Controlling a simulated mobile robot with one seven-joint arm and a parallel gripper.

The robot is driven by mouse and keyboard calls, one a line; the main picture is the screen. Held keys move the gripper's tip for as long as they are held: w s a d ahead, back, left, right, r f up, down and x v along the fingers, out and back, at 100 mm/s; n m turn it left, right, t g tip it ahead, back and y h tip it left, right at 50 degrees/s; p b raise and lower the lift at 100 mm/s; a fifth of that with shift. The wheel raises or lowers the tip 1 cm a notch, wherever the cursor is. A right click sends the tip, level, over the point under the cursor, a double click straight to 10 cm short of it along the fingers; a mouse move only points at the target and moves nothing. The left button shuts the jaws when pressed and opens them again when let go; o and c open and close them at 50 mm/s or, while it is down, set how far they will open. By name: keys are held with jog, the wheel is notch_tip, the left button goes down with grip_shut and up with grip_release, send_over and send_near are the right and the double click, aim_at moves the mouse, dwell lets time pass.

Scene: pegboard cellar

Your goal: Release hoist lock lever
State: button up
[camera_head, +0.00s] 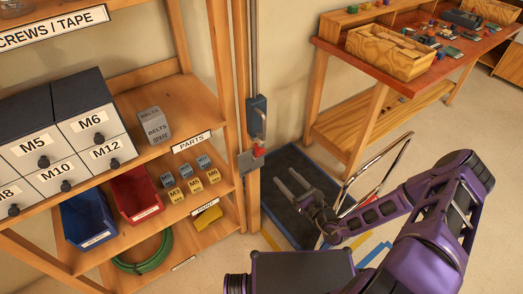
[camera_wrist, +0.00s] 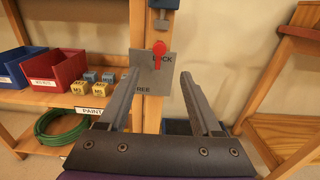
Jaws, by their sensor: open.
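The hoist lock lever has a red knob (camera_head: 258,151) and sits on a grey plate (camera_head: 246,163) fixed low on a wooden post. In the wrist view the red knob (camera_wrist: 159,47) stands at the upper part of the plate (camera_wrist: 152,72), beside the word LOCK. Letters reading "REE" show at the plate's lower left; the left finger hides what precedes them. My gripper (camera_head: 285,178) is open and empty, in front of the plate and to its right in the head view. In the wrist view the knob appears between and beyond my fingertips (camera_wrist: 160,75).
A blue-grey box (camera_head: 257,117) is on the post above the plate. The left shelf holds a blue bin (camera_head: 88,218), a red bin (camera_head: 136,193), small labelled blocks and a green hose (camera_head: 142,262). A metal-framed cart (camera_head: 375,172) stands right of my gripper, before a red-topped bench (camera_head: 430,75).

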aim_at(262, 153)
jog(key=x, duration=1.4)
jog(key=shift+w+a, duration=0.25)
jog(key=shift+w, duration=0.1)
grip_shut()
dwell(0.6)
